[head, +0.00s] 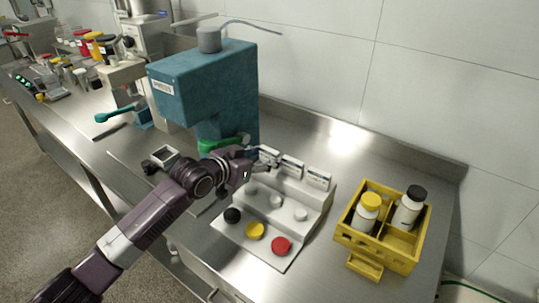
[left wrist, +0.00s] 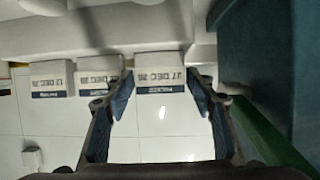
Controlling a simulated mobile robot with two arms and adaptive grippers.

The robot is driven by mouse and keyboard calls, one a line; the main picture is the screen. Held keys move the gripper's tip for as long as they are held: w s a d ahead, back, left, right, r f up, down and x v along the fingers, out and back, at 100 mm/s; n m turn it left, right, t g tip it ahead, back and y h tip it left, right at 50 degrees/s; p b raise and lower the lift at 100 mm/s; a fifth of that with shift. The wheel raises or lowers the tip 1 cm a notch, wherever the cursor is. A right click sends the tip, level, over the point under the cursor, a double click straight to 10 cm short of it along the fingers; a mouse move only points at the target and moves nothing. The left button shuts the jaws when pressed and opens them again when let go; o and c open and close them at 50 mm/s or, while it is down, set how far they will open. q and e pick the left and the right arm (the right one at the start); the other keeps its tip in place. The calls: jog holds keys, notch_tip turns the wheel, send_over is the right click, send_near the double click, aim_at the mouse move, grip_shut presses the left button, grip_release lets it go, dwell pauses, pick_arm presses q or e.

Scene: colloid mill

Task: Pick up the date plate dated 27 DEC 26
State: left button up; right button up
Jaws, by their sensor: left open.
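Three white date plates with dark blue bands stand in a row on the light grey stepped rack (head: 318,206). In the head view they are the left plate (head: 268,155), the middle plate (head: 291,167) and the right plate (head: 318,178). My left gripper (head: 266,160) is open at the left plate, nearest the teal machine. In the left wrist view, that plate (left wrist: 160,80) shows between my two fingertips (left wrist: 160,92). Its print includes "DEC", but the day and year are not clear. I cannot tell whether the fingers touch it. The other plates (left wrist: 98,75) show beside it.
The teal machine (head: 205,80) with a green handle (head: 222,144) stands close beside my left gripper. Black, yellow and red knobs (head: 281,246) are on the rack's front. A yellow crate (head: 383,255) with two bottles stands at the right.

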pick_arm(q)
jog(key=shift+w+d+f, duration=0.2)
jog(key=shift+w+d, duration=0.05)
jog(key=shift+w, duration=0.05)
jog(key=c, duration=0.7)
jog(key=shift+o, duration=0.2)
